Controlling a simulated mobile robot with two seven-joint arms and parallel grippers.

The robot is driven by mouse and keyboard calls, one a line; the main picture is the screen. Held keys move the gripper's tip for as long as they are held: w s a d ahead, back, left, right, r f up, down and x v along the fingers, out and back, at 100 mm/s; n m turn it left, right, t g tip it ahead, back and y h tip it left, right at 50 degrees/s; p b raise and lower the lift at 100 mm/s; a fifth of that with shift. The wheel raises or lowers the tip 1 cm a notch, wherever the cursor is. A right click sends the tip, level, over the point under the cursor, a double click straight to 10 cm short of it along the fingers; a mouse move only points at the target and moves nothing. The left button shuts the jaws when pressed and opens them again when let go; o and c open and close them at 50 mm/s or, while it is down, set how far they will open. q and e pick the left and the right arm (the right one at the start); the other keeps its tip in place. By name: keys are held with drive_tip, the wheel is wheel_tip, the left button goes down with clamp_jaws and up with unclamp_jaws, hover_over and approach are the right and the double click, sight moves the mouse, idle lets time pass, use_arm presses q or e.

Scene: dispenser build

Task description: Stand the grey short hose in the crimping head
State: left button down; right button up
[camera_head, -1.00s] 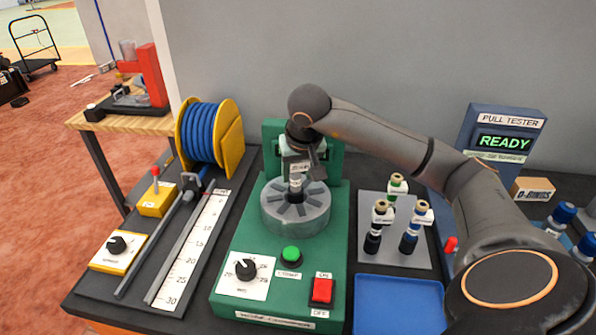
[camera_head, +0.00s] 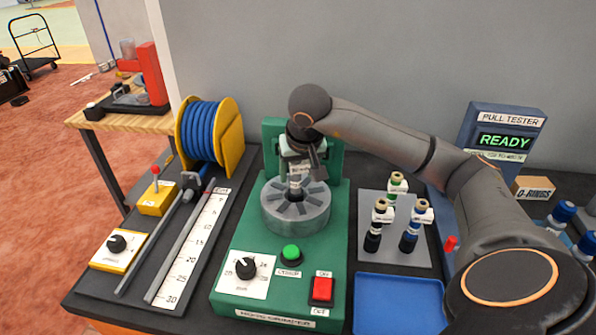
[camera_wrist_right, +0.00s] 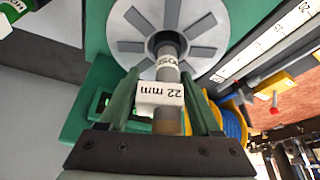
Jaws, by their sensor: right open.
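The crimping head (camera_head: 296,207) is a round grey die ring with dark radial slots on the green hose crimper. The grey short hose (camera_wrist_right: 167,68) stands in its central opening in the right wrist view, with a white "22 mm" tag (camera_wrist_right: 161,94) and a brownish end nearer my gripper. My right gripper (camera_wrist_right: 165,105) is open, its two green fingers on either side of the hose and tag, with gaps visible. In the head view the right gripper (camera_head: 297,160) is directly above the crimping head and partly hides the hose. My left gripper is not in view.
The crimper carries a dial (camera_head: 245,267), a green button (camera_head: 291,254) and a red switch (camera_head: 322,289). A rack (camera_head: 393,249) with several tagged hoses stands to the right, with a blue tray (camera_head: 398,303) in front. A blue hose reel (camera_head: 207,135) stands at left.

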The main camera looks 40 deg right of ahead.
drive_tip(key=p+v, duration=0.4)
drive_tip(key=v, duration=0.6)
drive_tip(key=shift+p, duration=0.35)
drive_tip(key=shift+s, duration=0.1)
idle(0.5)
